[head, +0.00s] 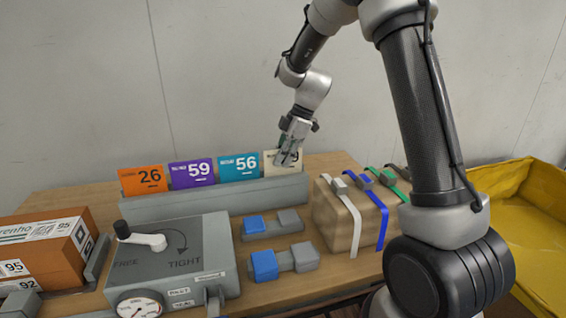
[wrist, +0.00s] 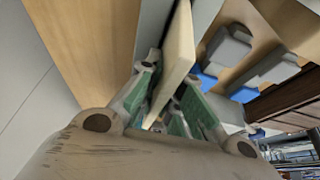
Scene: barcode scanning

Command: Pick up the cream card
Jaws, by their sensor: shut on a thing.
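The cream card (head: 295,157) stands upright at the right end of a row of cards in a long grey holder (head: 215,201). My gripper (head: 287,157) is at the card from above and hides part of its face and number. In the wrist view the cream card (wrist: 177,55) runs edge-on between the green-padded fingers of my gripper (wrist: 170,105). The fingers are closed on it. The card's lower edge appears still at the holder; whether it is lifted at all I cannot tell.
Orange (head: 142,180), purple (head: 191,173) and blue (head: 238,167) cards stand left of it. In front are a grey crank box (head: 180,262) and blue-grey blocks (head: 270,224). A strapped parcel (head: 340,215) stands right, a brown box (head: 45,250) left, and a yellow bin (head: 530,215) far right.

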